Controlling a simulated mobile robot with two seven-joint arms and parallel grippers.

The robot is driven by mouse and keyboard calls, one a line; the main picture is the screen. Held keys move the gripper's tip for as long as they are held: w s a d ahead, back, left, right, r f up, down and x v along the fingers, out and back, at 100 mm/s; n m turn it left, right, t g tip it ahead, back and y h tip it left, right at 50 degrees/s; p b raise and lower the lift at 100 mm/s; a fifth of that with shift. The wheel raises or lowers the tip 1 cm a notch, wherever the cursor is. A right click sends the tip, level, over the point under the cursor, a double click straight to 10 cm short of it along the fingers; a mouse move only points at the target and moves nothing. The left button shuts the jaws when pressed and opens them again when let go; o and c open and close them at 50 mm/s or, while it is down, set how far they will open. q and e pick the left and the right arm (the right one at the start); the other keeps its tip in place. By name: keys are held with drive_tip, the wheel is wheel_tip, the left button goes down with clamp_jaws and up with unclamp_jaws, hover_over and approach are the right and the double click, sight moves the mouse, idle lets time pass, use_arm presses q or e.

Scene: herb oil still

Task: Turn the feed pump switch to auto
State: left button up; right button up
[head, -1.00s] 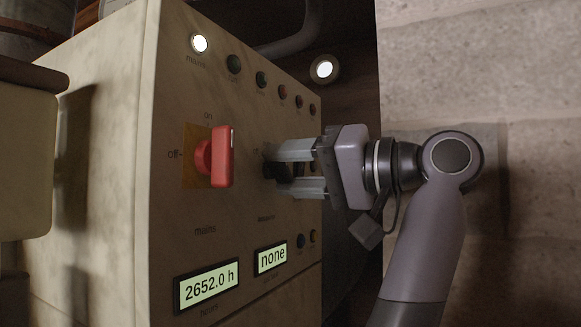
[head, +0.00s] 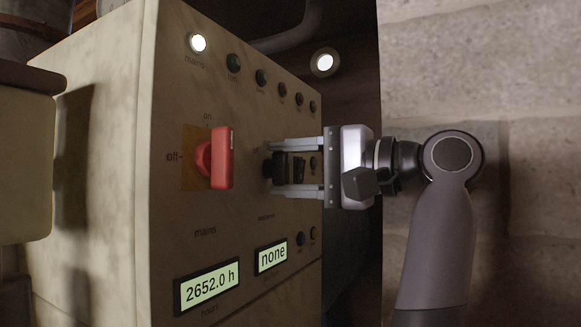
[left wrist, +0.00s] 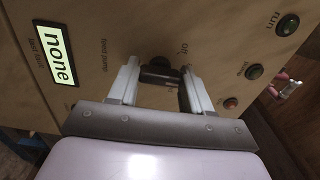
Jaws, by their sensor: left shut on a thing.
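The feed pump switch (head: 281,166) is a small black knob on the beige panel (head: 175,110), right of the red mains switch (head: 221,158). My left gripper (head: 277,169) reaches it from the right in the head view, one finger above and one below. It is shut on the knob. In the left wrist view the dark knob (left wrist: 161,73) lies between the fingertips (left wrist: 160,68), with an "off" label beside it and "feed pump" printed to its left. Which mark the knob points to cannot be told. My right gripper is not in view.
A lit "none" display (head: 271,257) and an hours display (head: 208,287) sit below the switches. A row of lamps (head: 262,78) runs along the panel top, with the mains lamp (head: 198,43) lit. A stone wall (head: 480,60) stands at the right.

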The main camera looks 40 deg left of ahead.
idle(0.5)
use_arm(q)
drive_tip(key=o, duration=1.1)
drive_tip(key=shift+c, duration=0.2)
